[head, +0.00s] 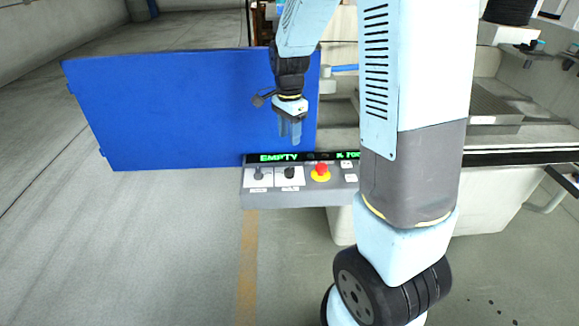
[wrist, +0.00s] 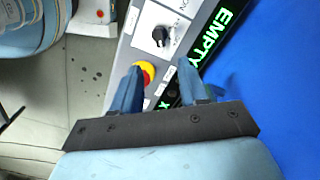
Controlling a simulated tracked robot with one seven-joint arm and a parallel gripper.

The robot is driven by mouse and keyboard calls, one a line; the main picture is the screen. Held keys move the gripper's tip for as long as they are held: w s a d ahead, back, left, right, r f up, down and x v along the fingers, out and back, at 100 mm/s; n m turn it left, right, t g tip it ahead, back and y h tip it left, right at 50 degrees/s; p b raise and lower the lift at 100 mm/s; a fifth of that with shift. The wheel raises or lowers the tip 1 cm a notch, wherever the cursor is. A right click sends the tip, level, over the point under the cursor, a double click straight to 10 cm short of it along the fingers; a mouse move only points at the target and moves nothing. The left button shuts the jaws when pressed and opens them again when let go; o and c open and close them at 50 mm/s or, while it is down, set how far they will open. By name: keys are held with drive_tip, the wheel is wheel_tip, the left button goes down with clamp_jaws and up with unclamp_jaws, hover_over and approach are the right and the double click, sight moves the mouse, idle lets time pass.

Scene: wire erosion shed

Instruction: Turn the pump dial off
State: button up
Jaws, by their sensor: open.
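A grey control panel (head: 300,198) carries two black dials on white plates. One is the left dial (head: 258,174), the other the middle dial (head: 290,173), beside a red stop button on a yellow ring (head: 320,172). Their labels are too small to read, so I cannot tell which is the pump dial. My gripper (head: 290,138) is open and empty, pointing down above the panel. In the wrist view its fingers (wrist: 160,68) are spread, with one black dial (wrist: 160,35) beyond the tips and the stop button (wrist: 146,73) partly behind the left finger.
A green-lettered display reading EMPTY (head: 278,158) runs along the panel's back edge. A large blue door (head: 190,110) stands open behind and left. A white machine with a basin (head: 495,110) is at the right. The floor in front of the panel is clear.

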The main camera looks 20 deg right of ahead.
sight(289, 168)
wheel_tip(289, 168, down, 12)
drive_tip(key=shift+f, duration=0.25)
drive_tip(key=shift+c, duration=0.4)
clamp_jaws()
